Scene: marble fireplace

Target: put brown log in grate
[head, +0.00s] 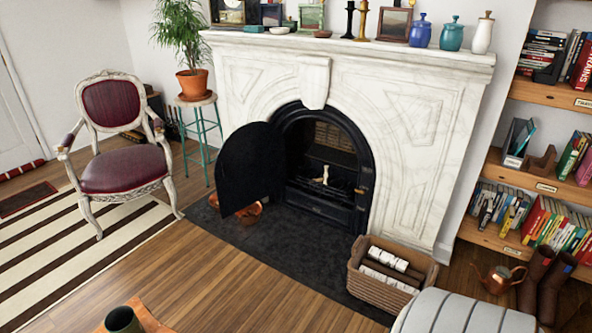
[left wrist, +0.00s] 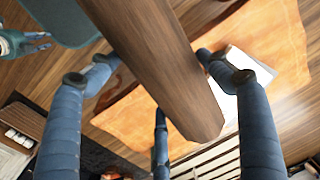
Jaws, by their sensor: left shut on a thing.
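The brown log (left wrist: 160,60) runs diagonally across the left wrist view. My left gripper (left wrist: 160,88) is shut on it, with blue fingers on both sides; their contact points are partly hidden. Neither gripper shows in the head view. In the head view the grate (head: 318,190) lies inside the black fireplace opening, and its details are dark. A small pale piece (head: 325,175) stands in there. A teal hand-like shape (left wrist: 22,43) at the left wrist view's upper left may be my right gripper.
The black fireplace door (head: 247,168) is swung open to the left. A wicker basket (head: 358,280) with pale logs stands on the hearth's right. A striped grey seat (head: 460,315) is at the lower right. A red chair (head: 125,168) stands left.

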